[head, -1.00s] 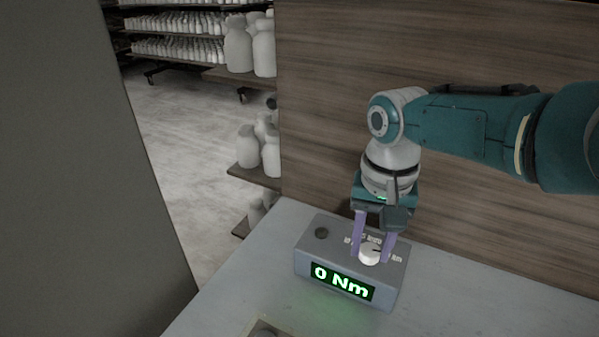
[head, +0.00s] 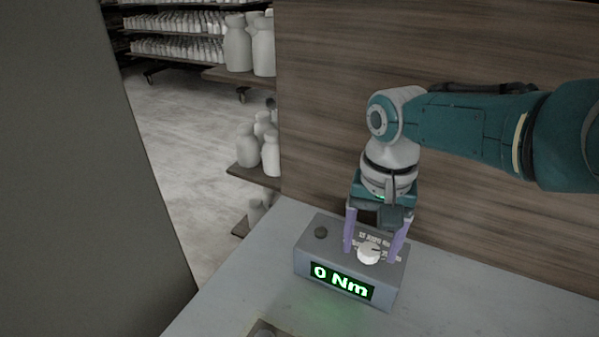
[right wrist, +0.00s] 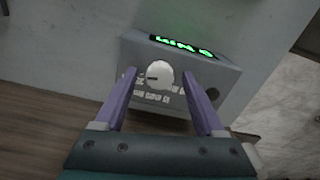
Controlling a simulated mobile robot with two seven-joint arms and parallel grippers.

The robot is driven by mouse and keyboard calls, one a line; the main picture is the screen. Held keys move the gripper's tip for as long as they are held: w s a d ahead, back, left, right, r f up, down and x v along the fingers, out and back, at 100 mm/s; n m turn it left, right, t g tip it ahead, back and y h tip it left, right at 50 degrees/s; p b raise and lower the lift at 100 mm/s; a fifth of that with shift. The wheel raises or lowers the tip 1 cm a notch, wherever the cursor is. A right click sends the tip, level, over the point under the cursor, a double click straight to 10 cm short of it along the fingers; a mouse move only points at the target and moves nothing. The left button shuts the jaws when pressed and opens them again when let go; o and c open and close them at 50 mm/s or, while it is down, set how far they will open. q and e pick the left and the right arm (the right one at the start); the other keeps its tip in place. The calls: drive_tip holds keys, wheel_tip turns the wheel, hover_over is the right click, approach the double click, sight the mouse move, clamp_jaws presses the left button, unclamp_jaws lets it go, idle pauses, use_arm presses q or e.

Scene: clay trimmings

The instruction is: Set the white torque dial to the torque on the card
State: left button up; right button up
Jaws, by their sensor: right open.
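The white torque dial (head: 369,252) is a round knob with a dark pointer mark, on top of a grey box (head: 393,287). The box's green display (head: 343,281) reads 0 Nm. White lettering is printed around the dial, too small to read. My right gripper (head: 373,252) points down with its two purple fingers spread on either side of the dial. In the right wrist view the dial (right wrist: 159,74) sits between the open fingers (right wrist: 160,84), with a gap on each side. The card is not visible. My left gripper is not in view.
A dark round button (head: 321,232) sits on the box's top left. The grey table (head: 235,277) is clear around the box, with a partly cut-off tray-like object (head: 262,328) at the front edge. A wooden panel (head: 330,110) stands behind. Shelves of white bottles (head: 238,45) stand beyond.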

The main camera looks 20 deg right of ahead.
sight(370, 248)
wheel_tip(370, 248, up, 10)
drive_tip(key=p, duration=0.5)
idle(0.3)
